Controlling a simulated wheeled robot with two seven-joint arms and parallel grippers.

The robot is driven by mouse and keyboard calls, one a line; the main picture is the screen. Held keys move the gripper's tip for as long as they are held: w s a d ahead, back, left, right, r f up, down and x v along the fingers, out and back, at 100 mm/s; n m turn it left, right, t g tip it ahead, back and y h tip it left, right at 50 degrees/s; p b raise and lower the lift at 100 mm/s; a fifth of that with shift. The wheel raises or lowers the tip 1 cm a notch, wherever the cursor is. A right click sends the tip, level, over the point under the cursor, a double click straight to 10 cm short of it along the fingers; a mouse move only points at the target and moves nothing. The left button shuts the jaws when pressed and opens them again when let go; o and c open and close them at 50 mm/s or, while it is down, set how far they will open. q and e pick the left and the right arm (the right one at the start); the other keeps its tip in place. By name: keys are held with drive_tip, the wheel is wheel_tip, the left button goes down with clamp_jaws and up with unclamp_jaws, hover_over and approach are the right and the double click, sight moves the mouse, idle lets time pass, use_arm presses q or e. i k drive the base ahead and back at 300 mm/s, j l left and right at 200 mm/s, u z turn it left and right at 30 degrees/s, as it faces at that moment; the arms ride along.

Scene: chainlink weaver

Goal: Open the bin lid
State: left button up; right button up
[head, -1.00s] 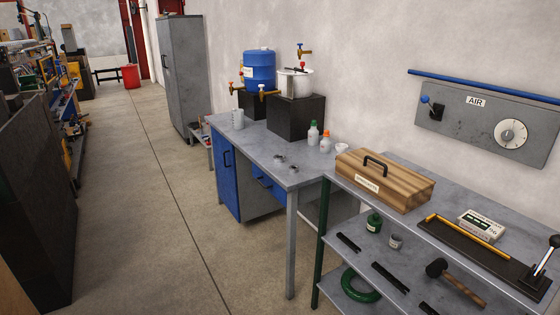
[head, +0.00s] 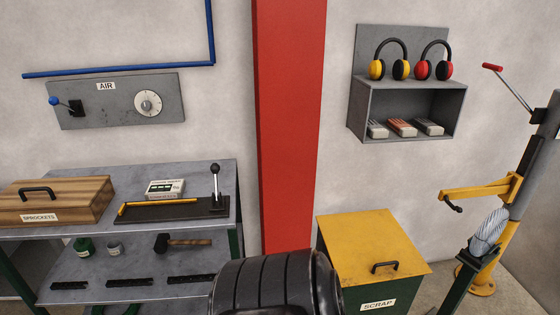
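A green bin with a "SCRAP" label (head: 378,305) stands on the floor at the lower right of the middle, against the wall. Its flat yellow lid (head: 370,246) lies shut on top, with a black handle (head: 385,266) near the front edge. A dark, rounded part of my own arm covers the bottom centre and hides the bin's left front. Neither gripper's fingers show in the head view.
A metal shelf bench (head: 225,176) stands left of the bin, holding a wooden "SPROCKETS" box (head: 60,200). A red column (head: 288,120) rises behind. A yellow hoist (head: 490,200) stands right. A wall shelf (head: 410,100) with earmuffs hangs above the bin.

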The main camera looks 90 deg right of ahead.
sight(363, 247)
drive_tip(key=z, duration=3.45)
drive_tip(key=i+l+u, duration=0.1)
drive_tip(key=i+l, duration=0.1)
drive_tip(key=l, duration=0.1)
